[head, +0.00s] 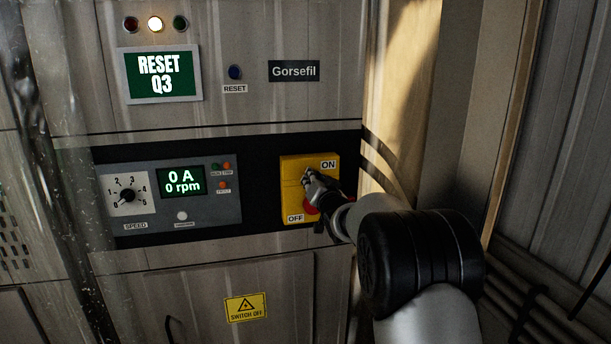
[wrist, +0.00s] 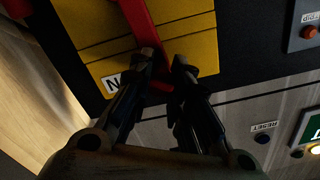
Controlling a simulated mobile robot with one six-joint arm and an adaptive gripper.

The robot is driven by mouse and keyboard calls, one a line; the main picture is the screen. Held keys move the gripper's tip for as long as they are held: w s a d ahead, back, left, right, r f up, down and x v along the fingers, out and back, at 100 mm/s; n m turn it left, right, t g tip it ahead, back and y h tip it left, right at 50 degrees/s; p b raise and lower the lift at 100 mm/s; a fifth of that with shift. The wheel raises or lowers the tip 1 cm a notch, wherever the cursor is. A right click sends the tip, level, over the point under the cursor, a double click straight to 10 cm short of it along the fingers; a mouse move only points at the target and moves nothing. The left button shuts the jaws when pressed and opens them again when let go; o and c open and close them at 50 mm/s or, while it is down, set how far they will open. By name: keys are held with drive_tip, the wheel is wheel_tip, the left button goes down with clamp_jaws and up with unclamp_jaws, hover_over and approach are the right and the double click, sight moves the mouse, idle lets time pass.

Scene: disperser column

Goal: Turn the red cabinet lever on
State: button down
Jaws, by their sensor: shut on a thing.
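The red cabinet lever (wrist: 141,22) sits on a yellow plate (head: 290,172) with an ON label at the upper right and an OFF label at the lower left. In the head view my gripper (head: 309,180) covers most of the lever; a red round part shows below it. In the wrist view, which is turned over, my gripper (wrist: 165,60) is shut on the lever's end, one finger on each side. That end is beside the partly hidden ON label (wrist: 112,82).
A speed panel (head: 220,209) to the left reads 0 A and 0 rpm. A green screen (head: 161,75) above reads RESET Q3, with a blue reset button (head: 235,72) beside it. The white lamp (head: 155,24) is lit. A wall edge stands close on the right.

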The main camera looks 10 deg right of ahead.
drive_tip(key=shift+d+r+m+p, duration=0.25)
drive_tip(key=shift+d+m+p, duration=0.4)
drive_tip(key=shift+d+m, duration=0.05)
drive_tip(key=c, duration=1.5)
unclamp_jaws()
drive_tip(key=shift+f, duration=0.15)
drive_tip(key=shift+o, duration=0.2)
drive_tip(key=s, duration=1.2)
